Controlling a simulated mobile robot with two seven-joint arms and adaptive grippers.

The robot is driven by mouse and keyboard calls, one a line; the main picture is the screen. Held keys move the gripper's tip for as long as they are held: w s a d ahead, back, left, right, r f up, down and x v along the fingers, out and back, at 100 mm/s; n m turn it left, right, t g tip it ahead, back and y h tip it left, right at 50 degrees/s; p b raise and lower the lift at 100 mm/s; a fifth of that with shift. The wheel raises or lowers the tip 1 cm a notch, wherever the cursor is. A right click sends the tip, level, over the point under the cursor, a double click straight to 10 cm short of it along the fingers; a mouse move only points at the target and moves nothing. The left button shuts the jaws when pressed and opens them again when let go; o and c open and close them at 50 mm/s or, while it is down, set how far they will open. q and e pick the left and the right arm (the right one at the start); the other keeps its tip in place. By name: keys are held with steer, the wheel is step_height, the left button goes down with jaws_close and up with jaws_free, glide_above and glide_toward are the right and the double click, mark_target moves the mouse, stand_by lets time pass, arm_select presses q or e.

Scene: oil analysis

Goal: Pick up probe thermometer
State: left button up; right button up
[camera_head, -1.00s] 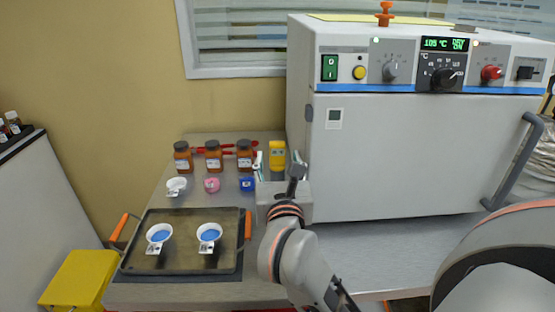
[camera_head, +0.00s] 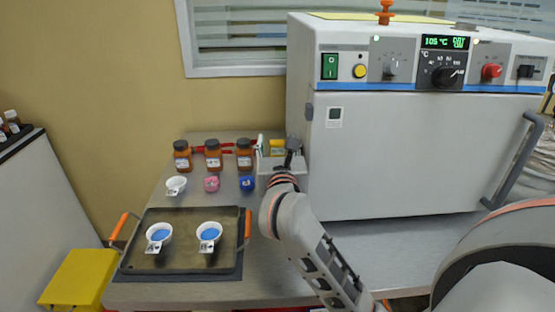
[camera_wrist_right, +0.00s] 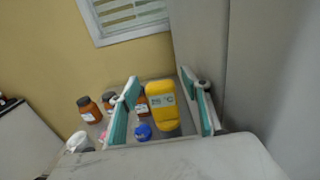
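The probe thermometer appears to be the yellow device with a small grey display (camera_wrist_right: 162,100), standing upright at the back of the bench. In the head view its yellow top (camera_head: 278,147) shows behind my right gripper (camera_head: 276,146), which hides its lower part. In the right wrist view, the fingers of my right gripper (camera_wrist_right: 159,82) are spread wide, with teal pads on either side of the yellow body. Gaps show on both sides, so it is not gripped. My left gripper is not in view.
The white oven (camera_head: 400,150) stands close to the right of the gripper. Several brown bottles (camera_head: 213,158), a blue item (camera_head: 247,184), a pink item (camera_head: 211,184) and a white dish (camera_head: 176,185) are to the left. A dark tray (camera_head: 182,262) with two dishes sits in front.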

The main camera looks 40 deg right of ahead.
steer(key=c, duration=1)
steer(key=shift+r, duration=0.1)
steer(key=shift+c, duration=0.2)
steer(key=shift+r, duration=0.55)
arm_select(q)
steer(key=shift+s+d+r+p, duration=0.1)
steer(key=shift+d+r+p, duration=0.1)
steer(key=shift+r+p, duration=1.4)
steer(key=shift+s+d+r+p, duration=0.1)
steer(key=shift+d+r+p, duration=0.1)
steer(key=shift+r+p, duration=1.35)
arm_select(e)
step_height(320, 180, up, 27)
steer(key=shift+p, duration=0.3)
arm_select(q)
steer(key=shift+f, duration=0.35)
arm_select(e)
steer(key=shift+f, duration=0.15)
